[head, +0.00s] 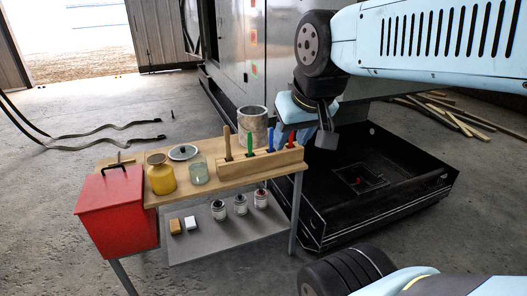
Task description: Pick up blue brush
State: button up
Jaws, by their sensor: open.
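The blue brush (270,139) stands upright in the wooden rack (235,170) on the table top, between a green-handled brush (250,145) and a red-handled brush (291,140). Only its blue handle shows above the rack. My gripper (322,137) hangs at the right end of the rack, above and to the right of the blue brush and apart from it. The gripper is open, and I see nothing held in it. Its fingers are small and partly hidden by the wrist in this view.
A wooden-handled brush (228,143) stands at the rack's left. A large can (253,124) is behind the rack. A yellow jar (160,176), a glass jar (198,170) and a red box (117,212) stand to the left. A black open tray (385,210) lies right of the table.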

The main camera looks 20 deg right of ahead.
aim_at(271, 131)
jog(key=u, duration=0.05)
jog(key=i, duration=0.9)
jog(key=z, duration=0.1)
